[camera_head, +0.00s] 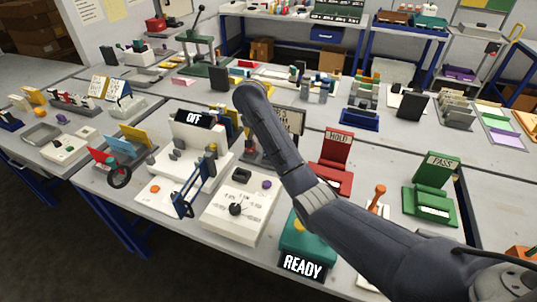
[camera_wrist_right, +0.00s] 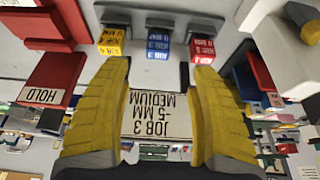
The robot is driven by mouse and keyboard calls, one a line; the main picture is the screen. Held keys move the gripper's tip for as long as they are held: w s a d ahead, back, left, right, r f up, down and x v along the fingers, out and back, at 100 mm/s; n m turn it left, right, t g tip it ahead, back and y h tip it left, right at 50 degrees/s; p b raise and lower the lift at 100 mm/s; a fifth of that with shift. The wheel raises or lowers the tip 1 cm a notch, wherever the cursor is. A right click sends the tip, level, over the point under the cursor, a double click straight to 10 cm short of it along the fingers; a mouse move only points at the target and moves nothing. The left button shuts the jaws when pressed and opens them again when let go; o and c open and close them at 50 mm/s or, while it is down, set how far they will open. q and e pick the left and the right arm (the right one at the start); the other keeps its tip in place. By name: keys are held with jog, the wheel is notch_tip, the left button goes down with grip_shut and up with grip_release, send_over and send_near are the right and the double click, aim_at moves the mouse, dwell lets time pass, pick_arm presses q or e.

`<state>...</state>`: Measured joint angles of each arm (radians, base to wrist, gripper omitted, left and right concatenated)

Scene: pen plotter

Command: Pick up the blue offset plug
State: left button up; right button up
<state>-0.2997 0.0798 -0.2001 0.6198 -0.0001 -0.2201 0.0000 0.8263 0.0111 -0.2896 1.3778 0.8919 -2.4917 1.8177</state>
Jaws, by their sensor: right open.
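The blue plug (camera_wrist_right: 157,45) shows at the top middle of the right wrist view, with an upside-down white label. It stands between a yellow plug (camera_wrist_right: 110,42) and a red plug (camera_wrist_right: 202,48). My right gripper (camera_wrist_right: 162,66) is open and empty, its two yellow fingers spread on either side of the blue plug's line of sight. The plug appears beyond the fingertips; I see no contact. In the head view my right arm covers the gripper and most of this spot. My left gripper is in neither view.
A white card (camera_wrist_right: 158,114) reading "JOB 3 -5 MM MEDIUM" lies upside down between the fingers. A red HOLD stand (camera_head: 335,160), a white OFF unit (camera_head: 193,120), a green PASS stand (camera_head: 433,185) and a teal READY block (camera_head: 304,240) crowd the table around my arm.

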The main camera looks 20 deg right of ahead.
jog(key=shift+x, duration=3.2)
jog(key=shift+x, duration=2.55)
jog(key=shift+d, duration=0.15)
jog(key=c, duration=1.3)
